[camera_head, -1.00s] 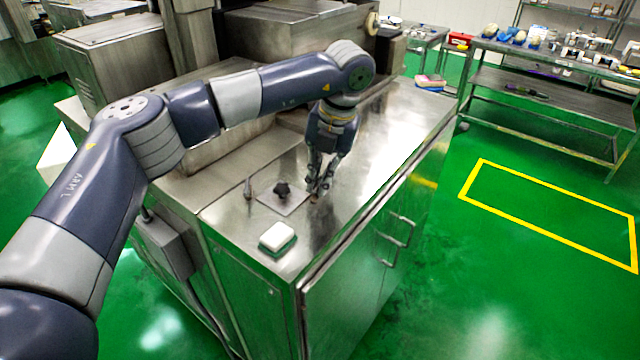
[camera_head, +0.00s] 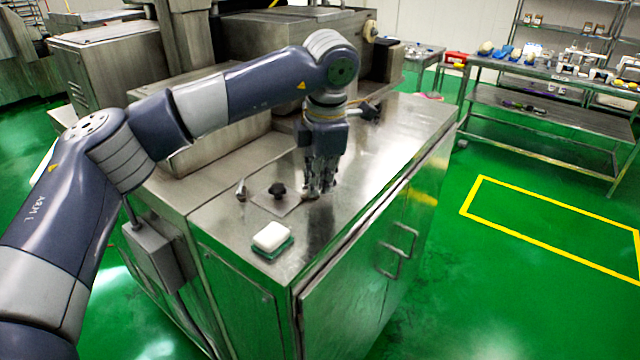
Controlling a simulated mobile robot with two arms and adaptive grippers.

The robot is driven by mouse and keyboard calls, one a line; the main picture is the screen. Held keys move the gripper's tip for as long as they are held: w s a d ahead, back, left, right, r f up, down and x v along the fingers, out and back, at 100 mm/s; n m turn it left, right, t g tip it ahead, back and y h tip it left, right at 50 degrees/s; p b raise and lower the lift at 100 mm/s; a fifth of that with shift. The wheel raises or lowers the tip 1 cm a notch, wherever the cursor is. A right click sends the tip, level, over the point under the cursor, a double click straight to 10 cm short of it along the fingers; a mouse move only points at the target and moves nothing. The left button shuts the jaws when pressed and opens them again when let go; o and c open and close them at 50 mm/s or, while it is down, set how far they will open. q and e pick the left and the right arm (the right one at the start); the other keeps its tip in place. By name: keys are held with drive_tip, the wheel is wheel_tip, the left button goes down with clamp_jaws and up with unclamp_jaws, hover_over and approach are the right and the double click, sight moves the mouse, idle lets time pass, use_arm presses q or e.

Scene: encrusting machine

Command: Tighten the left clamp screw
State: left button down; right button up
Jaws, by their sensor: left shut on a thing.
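My left gripper (camera_head: 318,192) points straight down at the right side of a small flat metal plate (camera_head: 291,207) on the steel cabinet top. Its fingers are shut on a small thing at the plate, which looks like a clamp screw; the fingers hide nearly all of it. A black star-shaped knob (camera_head: 278,190) stands on the plate just left of the fingers, apart from them. A small upright metal piece (camera_head: 241,189) stands at the plate's left side. My right gripper is out of view.
A white block on a green pad (camera_head: 272,237) lies near the cabinet's front corner. The steel cabinet top (camera_head: 385,150) is clear to the right. Machine housings (camera_head: 290,50) stand behind. A steel shelf table (camera_head: 550,115) with small items is farther right.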

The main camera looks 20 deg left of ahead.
use_arm(q)
drive_tip(key=shift+a+r+m+h+b, duration=0.1)
drive_tip(key=shift+r+m+h+b, duration=0.1)
drive_tip(key=shift+m, duration=0.55)
drive_tip(key=shift+a+r+m+h+b, duration=0.1)
drive_tip(key=shift+m+b, duration=0.1)
drive_tip(key=shift+m, duration=0.55)
drive_tip(key=c, duration=1.8)
unclamp_jaws()
drive_tip(key=shift+f, duration=0.1)
drive_tip(key=r, duration=0.4)
drive_tip(key=s+r, duration=0.1)
drive_tip(key=r, duration=0.2)
drive_tip(key=s+r, duration=0.1)
drive_tip(key=r, duration=0.3)
drive_tip(key=shift+s+d+r, duration=0.15)
drive_tip(key=shift+d+r, duration=0.2)
drive_tip(key=shift+d, duration=0.05)
drive_tip(key=shift+f, duration=0.1)
